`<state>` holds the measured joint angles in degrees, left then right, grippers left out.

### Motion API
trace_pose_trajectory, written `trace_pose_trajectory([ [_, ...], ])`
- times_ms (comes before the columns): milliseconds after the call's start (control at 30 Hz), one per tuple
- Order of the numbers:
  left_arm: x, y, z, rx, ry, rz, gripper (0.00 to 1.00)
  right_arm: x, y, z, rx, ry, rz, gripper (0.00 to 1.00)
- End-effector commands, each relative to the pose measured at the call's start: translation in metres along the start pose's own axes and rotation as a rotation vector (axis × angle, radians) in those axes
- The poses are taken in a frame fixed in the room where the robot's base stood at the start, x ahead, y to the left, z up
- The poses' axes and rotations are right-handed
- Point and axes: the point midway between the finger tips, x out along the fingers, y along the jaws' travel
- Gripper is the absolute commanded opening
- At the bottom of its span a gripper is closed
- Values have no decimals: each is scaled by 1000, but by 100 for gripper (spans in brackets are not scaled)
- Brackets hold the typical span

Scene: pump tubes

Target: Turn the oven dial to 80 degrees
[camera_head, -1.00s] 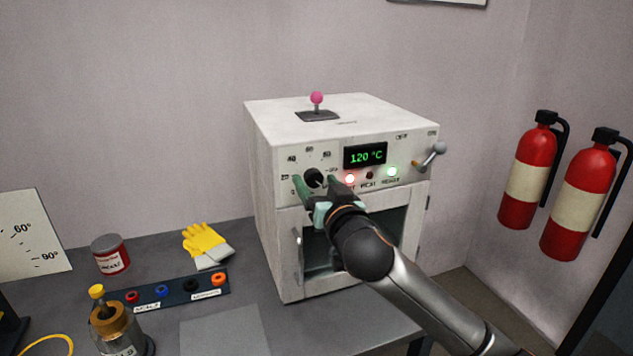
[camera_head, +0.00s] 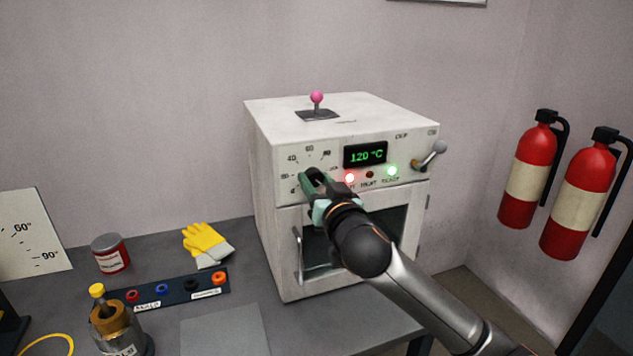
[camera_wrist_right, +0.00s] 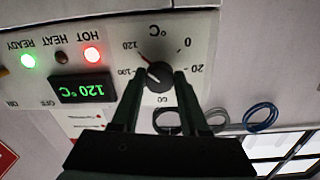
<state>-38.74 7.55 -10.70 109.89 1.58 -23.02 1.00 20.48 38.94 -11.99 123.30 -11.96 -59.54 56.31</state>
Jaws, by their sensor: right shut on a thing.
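The white oven (camera_head: 275,240) stands on the grey table, with its dial at the left of the front panel. In the right wrist view, which shows the panel upside down, the black dial (camera_wrist_right: 160,71) sits between the two fingers of my right gripper (camera_wrist_right: 157,80). Its white mark points toward 120. In the head view my right gripper (camera_head: 318,181) is shut on the dial and its fingers hide it. The green display (camera_head: 365,155) reads 120 °C. The red HOT light (camera_head: 350,178) and the green READY light (camera_head: 392,171) are lit. My left gripper is not in view.
A lever switch (camera_head: 430,155) is at the panel's right, and a pink-knobbed lever (camera_head: 317,98) is on top. The oven door handle (camera_head: 298,255) is below the dial. Gloves (camera_head: 205,245), a can (camera_head: 110,256) and a socket strip (camera_head: 175,292) lie left. Fire extinguishers (camera_head: 528,175) hang right.

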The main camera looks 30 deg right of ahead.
Motion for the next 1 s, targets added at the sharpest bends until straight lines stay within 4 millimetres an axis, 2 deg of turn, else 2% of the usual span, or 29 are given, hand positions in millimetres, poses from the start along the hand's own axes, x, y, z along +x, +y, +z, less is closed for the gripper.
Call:
trace_pose_trajectory([
  [467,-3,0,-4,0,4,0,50,0,0,-1,-46,0,2,0],
  [667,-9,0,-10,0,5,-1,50,0,1,-1,-161,1,2,0],
  [1000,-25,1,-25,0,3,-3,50,0,1,-2,-471,10,0,0],
])
